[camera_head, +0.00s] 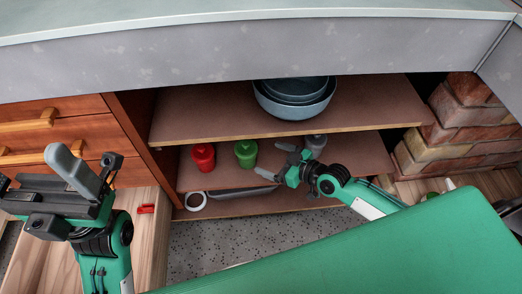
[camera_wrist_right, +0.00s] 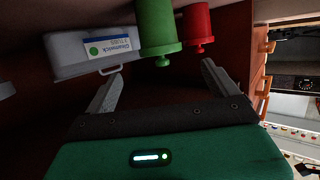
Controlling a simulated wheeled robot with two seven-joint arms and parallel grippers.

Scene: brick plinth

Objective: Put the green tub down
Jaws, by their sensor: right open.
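The green tub (camera_head: 246,154) stands on the lower shelf, to the right of a similar red tub (camera_head: 203,157). The green tub (camera_wrist_right: 157,25) shows upside down in the right wrist view, ahead of the jaws and apart from them. My right gripper (camera_head: 276,161) is open and empty, to the right of the green tub at the front of that shelf. Its spread fingers (camera_wrist_right: 160,88) have nothing between them. My left gripper (camera_head: 84,178) is far left, away from the shelves; its jaw opening is not clear.
The upper shelf (camera_head: 185,117) holds stacked blue-grey bowls (camera_head: 295,98). A grey item (camera_head: 316,142) sits behind my right wrist. The wrist view shows a labelled grey bin (camera_wrist_right: 95,52) beside the green tub. Brickwork (camera_head: 465,125) bounds the right.

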